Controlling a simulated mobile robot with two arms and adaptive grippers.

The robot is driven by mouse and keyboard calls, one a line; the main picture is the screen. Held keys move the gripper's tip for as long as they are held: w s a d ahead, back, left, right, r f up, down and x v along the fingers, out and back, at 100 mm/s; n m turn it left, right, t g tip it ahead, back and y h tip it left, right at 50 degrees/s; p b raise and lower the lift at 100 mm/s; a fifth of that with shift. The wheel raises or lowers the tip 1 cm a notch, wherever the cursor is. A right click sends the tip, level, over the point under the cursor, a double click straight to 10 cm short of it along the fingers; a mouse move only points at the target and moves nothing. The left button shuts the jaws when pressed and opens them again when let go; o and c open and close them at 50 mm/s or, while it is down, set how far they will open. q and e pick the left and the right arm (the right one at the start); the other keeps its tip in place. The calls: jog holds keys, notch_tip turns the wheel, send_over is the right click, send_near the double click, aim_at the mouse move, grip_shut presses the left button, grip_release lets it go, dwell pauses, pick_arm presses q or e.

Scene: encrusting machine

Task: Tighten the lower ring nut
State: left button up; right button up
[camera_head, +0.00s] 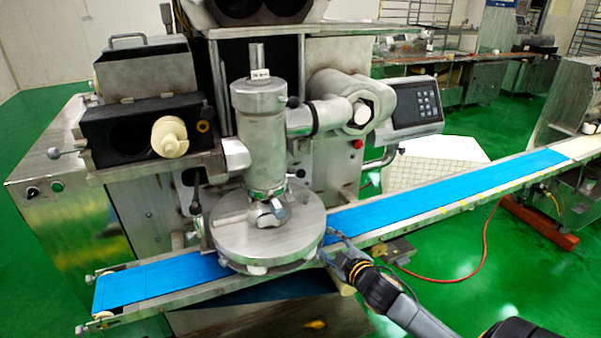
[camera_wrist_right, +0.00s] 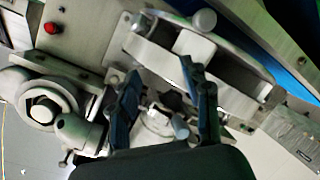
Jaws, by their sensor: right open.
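In the head view, a metal vertical cylinder (camera_head: 260,125) stands over a wide round metal housing (camera_head: 268,232) above the blue belt. A narrow metal collar (camera_head: 267,190) circles the cylinder's foot; I cannot tell for certain whether it is the lower ring nut. My right gripper (camera_head: 333,246) is at the right front edge of the round housing, low over the belt; contact cannot be told. In the right wrist view my right gripper (camera_wrist_right: 160,70) has its two dark fingers spread, with metal machine parts beyond and nothing clearly held. My left gripper is not in view.
The blue conveyor belt (camera_head: 450,190) runs under the housing and on to the right. A horizontal pipe with a large hexagonal nut (camera_head: 360,103) joins the cylinder. A control panel (camera_head: 416,103) stands right of it. Green floor is open in front at right, with a red hose (camera_head: 480,262).

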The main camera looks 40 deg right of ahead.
notch_tip(320, 180, up, 7)
jog(key=w+n+t, duration=0.1)
jog(key=t, duration=0.1)
jog(key=n+t+y, duration=0.1)
jog(key=n+t, duration=0.1)
send_near(303, 176)
jog(key=w+p, duration=0.1)
jog(key=w, duration=0.2)
jog(key=w+p, duration=0.1)
jog(key=w, duration=0.3)
jog(key=w+d, duration=0.1)
jog(key=w, duration=0.3)
jog(key=shift+w+d+r+p, duration=0.1)
jog(key=shift+w+p, duration=0.05)
jog(key=shift+p, duration=0.25)
grip_shut()
